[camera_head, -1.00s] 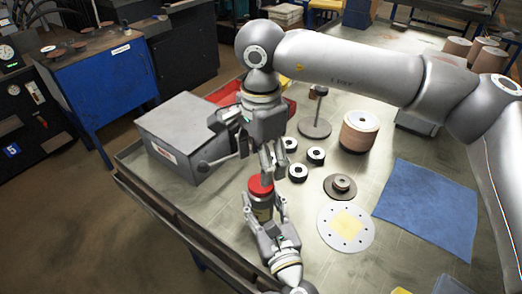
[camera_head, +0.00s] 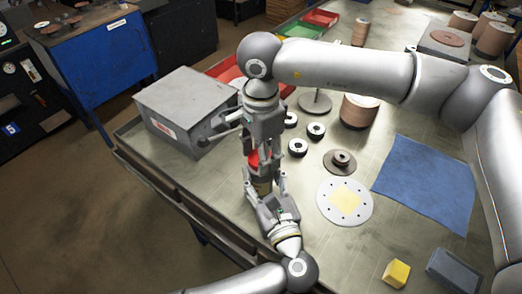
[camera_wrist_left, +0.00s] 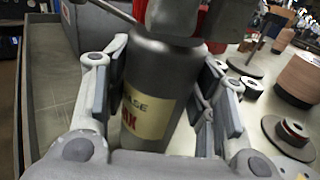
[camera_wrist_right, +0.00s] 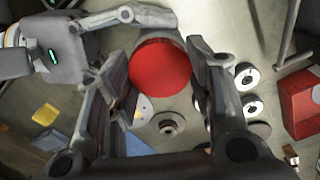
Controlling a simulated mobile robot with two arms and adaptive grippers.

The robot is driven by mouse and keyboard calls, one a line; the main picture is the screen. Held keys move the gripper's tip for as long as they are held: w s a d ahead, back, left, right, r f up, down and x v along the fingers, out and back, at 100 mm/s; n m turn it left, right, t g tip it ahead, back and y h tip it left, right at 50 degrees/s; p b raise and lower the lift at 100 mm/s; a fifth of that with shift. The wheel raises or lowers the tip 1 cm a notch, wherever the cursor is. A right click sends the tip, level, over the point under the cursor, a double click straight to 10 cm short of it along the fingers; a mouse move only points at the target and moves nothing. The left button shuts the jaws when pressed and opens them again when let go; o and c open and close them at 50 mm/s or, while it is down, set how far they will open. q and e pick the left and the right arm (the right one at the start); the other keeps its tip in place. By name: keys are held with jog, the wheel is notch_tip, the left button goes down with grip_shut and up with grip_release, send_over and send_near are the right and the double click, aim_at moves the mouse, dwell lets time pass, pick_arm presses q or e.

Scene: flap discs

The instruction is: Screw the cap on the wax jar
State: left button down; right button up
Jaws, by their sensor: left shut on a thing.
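The wax jar (camera_head: 262,187) is a dark grey jar with a cream label; it stands upright in the left wrist view (camera_wrist_left: 150,95). My left gripper (camera_head: 264,190) is shut on it from the front, one finger on each side. The red cap (camera_head: 254,160) is at the top of the jar and shows as a round disc in the right wrist view (camera_wrist_right: 160,68). My right gripper (camera_wrist_right: 160,75) comes down from above with its fingers on both sides of the cap. Whether they press on it is unclear. The cap's seat on the jar is partly hidden by the fingers.
A grey metal box (camera_head: 185,108) stands left of the grippers. Black-and-white rings (camera_head: 297,147), a flap disc (camera_head: 342,162), a round plate (camera_head: 345,202) and a blue cloth (camera_head: 425,180) lie to the right. A yellow block (camera_head: 396,273) lies near the front.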

jog(key=c, duration=0.4)
jog(key=m, duration=0.4)
jog(key=shift+c, duration=0.3)
jog(key=m, duration=0.4)
jog(key=o, duration=1.2)
notch_tip(320, 180, up, 12)
